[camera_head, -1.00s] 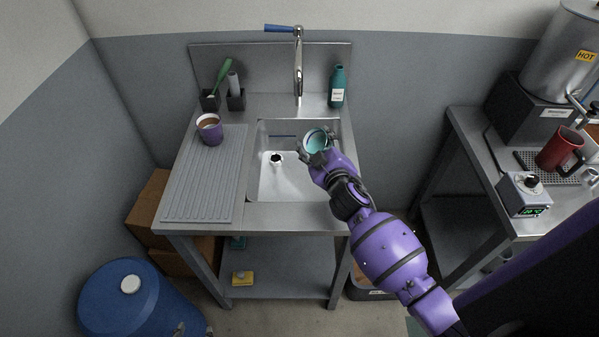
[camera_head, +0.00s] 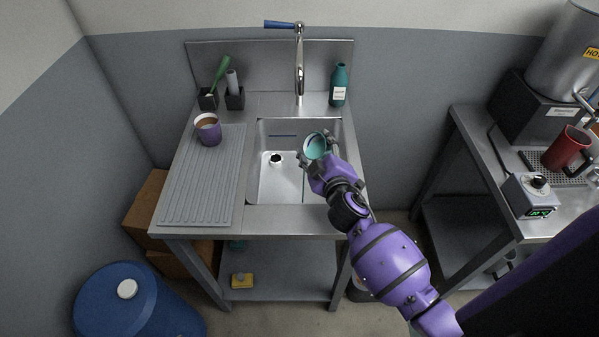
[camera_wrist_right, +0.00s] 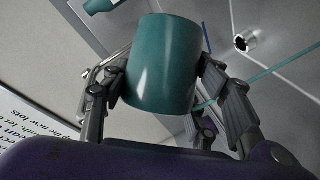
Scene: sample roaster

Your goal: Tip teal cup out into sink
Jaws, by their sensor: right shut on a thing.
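The teal cup (camera_head: 315,147) is held over the right part of the sink basin (camera_head: 268,190), tilted with its mouth toward the left in the head view. My right gripper (camera_head: 319,158) is shut on it. In the right wrist view the fingers of my right gripper (camera_wrist_right: 165,95) press on both sides of the teal cup (camera_wrist_right: 163,65). A thin teal-green line runs from near the cup into the basin; I cannot tell whether it is liquid. The cup's contents are not clear. My left gripper is out of view.
The tap (camera_head: 299,70) stands behind the basin, with a teal bottle (camera_head: 339,86) at its right. A purple cup (camera_head: 208,129) with brown contents stands on the ribbed drainboard (camera_head: 200,185). The drain hole (camera_head: 275,158) is left of the held cup.

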